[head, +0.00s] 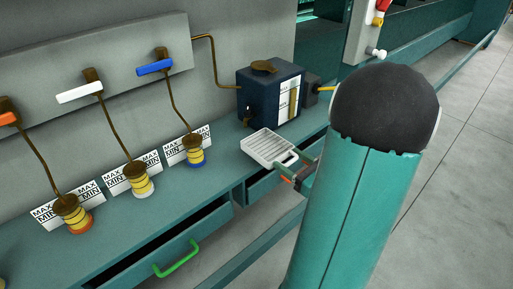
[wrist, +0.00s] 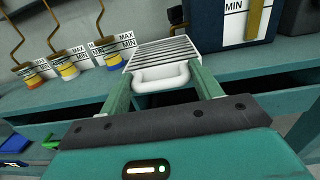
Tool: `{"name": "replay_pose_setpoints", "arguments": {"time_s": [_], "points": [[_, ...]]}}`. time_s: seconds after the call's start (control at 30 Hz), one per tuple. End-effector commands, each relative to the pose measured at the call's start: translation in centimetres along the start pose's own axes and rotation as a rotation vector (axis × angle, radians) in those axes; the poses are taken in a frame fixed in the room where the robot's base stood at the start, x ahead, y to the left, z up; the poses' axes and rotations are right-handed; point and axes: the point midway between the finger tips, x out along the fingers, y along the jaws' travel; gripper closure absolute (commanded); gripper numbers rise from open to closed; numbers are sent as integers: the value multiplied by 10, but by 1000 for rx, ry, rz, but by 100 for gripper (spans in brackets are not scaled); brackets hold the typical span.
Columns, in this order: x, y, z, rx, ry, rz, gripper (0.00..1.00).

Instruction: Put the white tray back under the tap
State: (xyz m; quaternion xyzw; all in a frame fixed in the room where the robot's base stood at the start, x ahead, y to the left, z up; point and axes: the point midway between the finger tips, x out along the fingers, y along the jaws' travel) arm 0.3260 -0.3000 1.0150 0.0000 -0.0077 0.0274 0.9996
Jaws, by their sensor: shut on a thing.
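The white tray (head: 268,147), with a slatted top and a loop handle, is at the front edge of the teal bench, in front of the dark blue tank (head: 259,88). It also shows in the wrist view (wrist: 160,50), level or nearly so. My gripper (head: 295,170) is shut on the tray's handle, with one finger on each side of it in the wrist view (wrist: 160,76). I cannot tell whether the tray touches the bench top. A small dark fitting, possibly the tap, shows on the tank's left face; its outlet is unclear.
Yellow-banded bottles with orange, white (head: 142,186) and blue (head: 195,156) bases stand left on the bench (head: 125,220), with MAX/MIN cards and brown pipes. An open drawer with a green handle (head: 177,259) juts out below. Another drawer is open under the tray.

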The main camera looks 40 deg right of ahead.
Motion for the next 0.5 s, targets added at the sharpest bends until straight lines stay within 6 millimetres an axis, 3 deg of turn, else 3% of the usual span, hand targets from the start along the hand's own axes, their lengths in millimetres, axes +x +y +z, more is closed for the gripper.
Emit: {"name": "replay_pose_setpoints", "arguments": {"time_s": [0.3,0.5], "points": [[80,1,-1,0,-1,5,72],[107,0,-2,0,0,1,72]]}}
